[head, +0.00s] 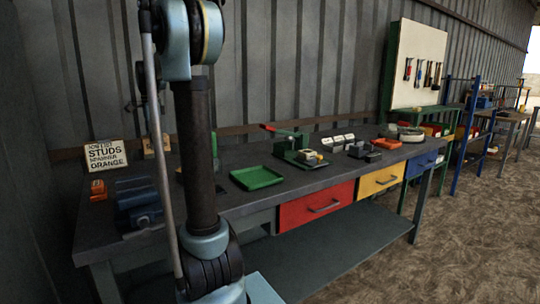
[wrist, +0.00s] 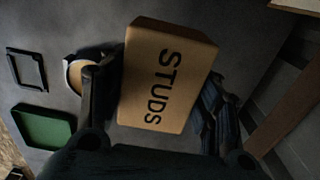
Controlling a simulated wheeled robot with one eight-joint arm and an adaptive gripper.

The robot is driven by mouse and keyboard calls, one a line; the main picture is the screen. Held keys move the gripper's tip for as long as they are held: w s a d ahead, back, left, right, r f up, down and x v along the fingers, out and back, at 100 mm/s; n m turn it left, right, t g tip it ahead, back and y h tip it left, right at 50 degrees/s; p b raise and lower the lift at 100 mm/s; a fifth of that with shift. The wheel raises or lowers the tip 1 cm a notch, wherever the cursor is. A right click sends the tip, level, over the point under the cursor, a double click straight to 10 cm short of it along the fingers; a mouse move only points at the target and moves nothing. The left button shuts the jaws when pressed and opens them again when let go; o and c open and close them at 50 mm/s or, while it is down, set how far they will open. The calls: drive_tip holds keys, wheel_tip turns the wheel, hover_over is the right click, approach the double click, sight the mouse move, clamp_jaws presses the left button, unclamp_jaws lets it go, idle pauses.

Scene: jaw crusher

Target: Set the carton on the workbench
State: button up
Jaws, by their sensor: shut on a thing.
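The carton (wrist: 168,75) is a tan box marked STUDS, seen from above in the wrist view. My gripper (wrist: 160,92) has its dark fingers on both sides of the carton and is shut on it. The carton is over the grey top of the workbench (head: 232,207); the frames do not show clearly whether its underside touches. In the head view my arm covers much of this spot, and a small tan patch (head: 150,147) shows behind it, probably the carton.
A job list sign (head: 106,155), an orange block (head: 98,190) and a blue vise (head: 140,203) are at the bench's left end. A green tray (head: 256,178) lies right of my arm; it also shows in the wrist view (wrist: 42,127). A green press (head: 290,145) stands beyond.

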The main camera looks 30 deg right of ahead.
drive_tip(key=shift+f, duration=0.1)
wheel_tip(320, 180, down, 10)
drive_tip(key=shift+r, duration=0.1)
idle(0.6)
drive_tip(key=o, duration=1.5)
wheel_tip(320, 180, up, 12)
drive_tip(key=shift+s, duration=0.1)
